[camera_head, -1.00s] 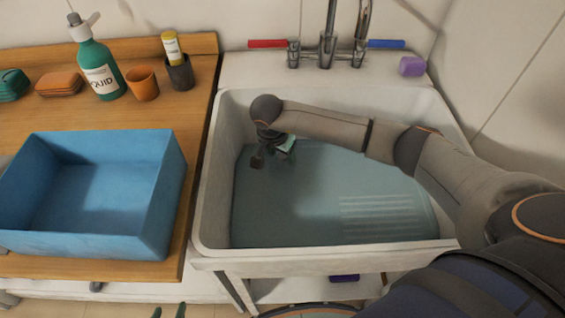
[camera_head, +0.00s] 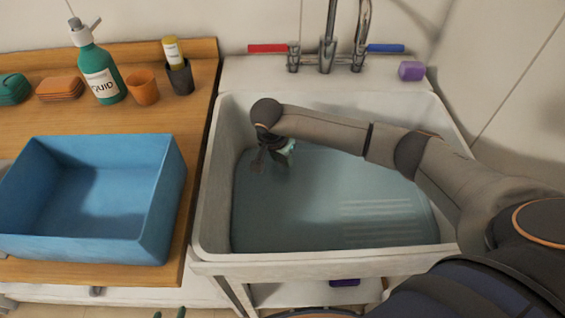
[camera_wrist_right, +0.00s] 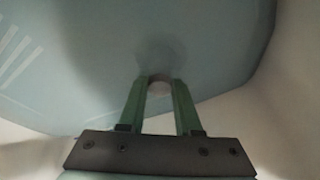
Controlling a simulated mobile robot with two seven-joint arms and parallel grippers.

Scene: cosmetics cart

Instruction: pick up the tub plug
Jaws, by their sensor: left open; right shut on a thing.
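The tub plug (camera_wrist_right: 158,86) shows in the right wrist view as a small, round, greyish thing between the fingertips of my right gripper (camera_wrist_right: 159,80). In the head view the right gripper (camera_head: 271,163) points down into the back left of the white sink (camera_head: 212,200). It is shut on the plug. The plug cannot be made out in the head view. Only the green fingertips of my left gripper (camera_head: 169,313) show, at the bottom edge of the head view. They are apart and empty, away from the sink.
Bluish water (camera_head: 300,215) covers the sink floor, with a ribbed part at right. Taps (camera_head: 327,55) stand behind. A blue bin (camera_head: 150,225) sits on the wooden counter at left, with a soap bottle (camera_head: 100,75) and cups behind. A purple block (camera_head: 411,70) lies on the back ledge.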

